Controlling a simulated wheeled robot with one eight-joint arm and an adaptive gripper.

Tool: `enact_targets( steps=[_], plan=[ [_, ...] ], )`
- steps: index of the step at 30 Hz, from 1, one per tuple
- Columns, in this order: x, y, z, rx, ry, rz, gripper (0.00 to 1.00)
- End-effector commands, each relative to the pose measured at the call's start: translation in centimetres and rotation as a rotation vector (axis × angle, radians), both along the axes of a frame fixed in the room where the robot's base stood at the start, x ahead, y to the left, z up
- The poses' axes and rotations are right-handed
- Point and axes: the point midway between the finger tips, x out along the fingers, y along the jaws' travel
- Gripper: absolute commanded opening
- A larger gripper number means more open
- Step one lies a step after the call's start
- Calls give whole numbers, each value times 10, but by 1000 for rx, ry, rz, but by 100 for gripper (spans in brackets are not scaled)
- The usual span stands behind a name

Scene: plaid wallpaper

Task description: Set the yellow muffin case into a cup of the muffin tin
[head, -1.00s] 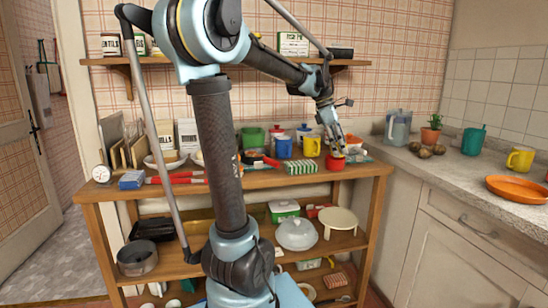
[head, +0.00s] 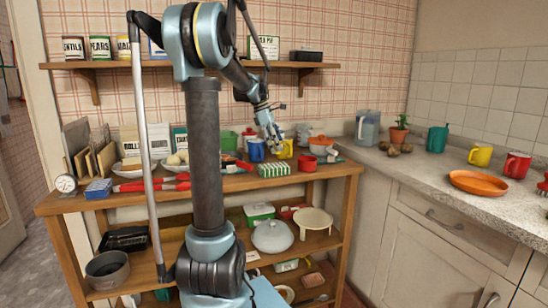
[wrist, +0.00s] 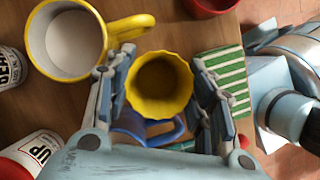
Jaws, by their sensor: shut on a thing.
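The yellow muffin case (wrist: 160,86), a round cup with a wavy rim, sits between the two fingers of my gripper (wrist: 159,64) in the wrist view. My gripper is shut on it, above the wooden top shelf. In the head view my gripper (head: 273,139) is close to the yellow mug (head: 286,150) and the blue mug (head: 257,150); I cannot make out the case there. I cannot pick out the muffin tin for sure; a dark tray (head: 125,239) lies on the middle shelf at left.
A green-and-white striped box (head: 274,169) and a red mug (head: 307,162) stand near the top shelf's front. In the wrist view the yellow mug (wrist: 68,42) is close to the left finger. An orange plate (head: 478,183) lies on the right counter.

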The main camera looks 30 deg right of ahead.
Motion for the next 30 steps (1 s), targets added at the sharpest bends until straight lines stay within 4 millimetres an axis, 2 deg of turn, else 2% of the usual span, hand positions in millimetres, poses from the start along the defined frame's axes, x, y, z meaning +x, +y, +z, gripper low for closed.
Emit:
enact_targets(
  steps=[8,15,26,27,28,30],
  plan=[
    [0,0,-18,0,0,0,37],
    [3,0,-47,0,0,1,37],
    [4,0,-50,0,0,1,37],
    [4,0,-50,0,0,1,54],
    [4,0,-50,0,0,0,58],
    [4,0,-50,0,0,0,58]
  ],
)
